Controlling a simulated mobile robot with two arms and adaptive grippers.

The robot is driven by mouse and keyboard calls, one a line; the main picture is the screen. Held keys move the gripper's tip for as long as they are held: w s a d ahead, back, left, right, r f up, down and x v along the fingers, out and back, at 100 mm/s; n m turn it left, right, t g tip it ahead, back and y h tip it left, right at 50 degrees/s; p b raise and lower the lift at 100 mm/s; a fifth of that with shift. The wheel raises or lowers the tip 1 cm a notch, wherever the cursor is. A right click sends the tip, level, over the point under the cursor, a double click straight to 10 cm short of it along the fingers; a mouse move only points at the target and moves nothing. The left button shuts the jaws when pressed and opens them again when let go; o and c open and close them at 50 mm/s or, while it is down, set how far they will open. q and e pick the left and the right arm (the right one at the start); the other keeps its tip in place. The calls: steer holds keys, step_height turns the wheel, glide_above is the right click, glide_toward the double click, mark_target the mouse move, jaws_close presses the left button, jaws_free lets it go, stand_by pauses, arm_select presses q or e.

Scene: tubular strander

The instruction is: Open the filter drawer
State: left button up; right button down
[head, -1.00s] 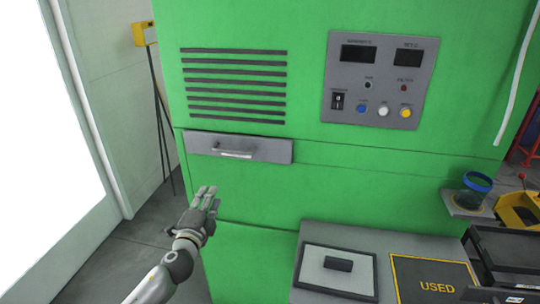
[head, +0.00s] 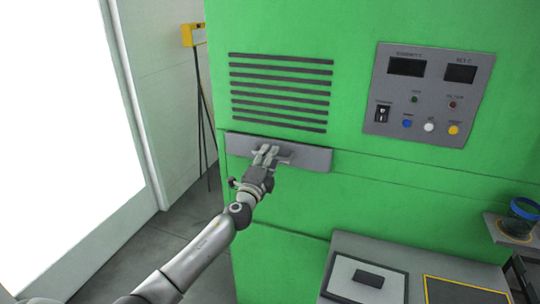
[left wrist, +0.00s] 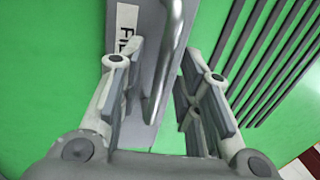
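The filter drawer (head: 312,159) is a grey panel set in the green machine below the vent slats, and it looks closed. My left gripper (head: 267,152) is in front of the drawer, at its handle, and hides most of it in the head view. In the left wrist view the drawer front (left wrist: 150,75) carries a white label. Its metal bar handle (left wrist: 166,70) lies between the two fingers of my left gripper (left wrist: 158,90). The fingers are spread, with gaps to the bar. My right gripper is not in view.
Vent slats (head: 280,92) are above the drawer and a control panel (head: 428,95) is to the right. A grey worktop (head: 345,243) with a framed tray (head: 340,275) juts out at lower right. A cup (head: 522,215) stands on a small shelf. Floor shows at left.

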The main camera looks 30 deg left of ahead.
arm_select(q)
steer(key=shift+w+a+r, duration=0.1)
steer(key=shift+w, duration=0.3)
jaws_close()
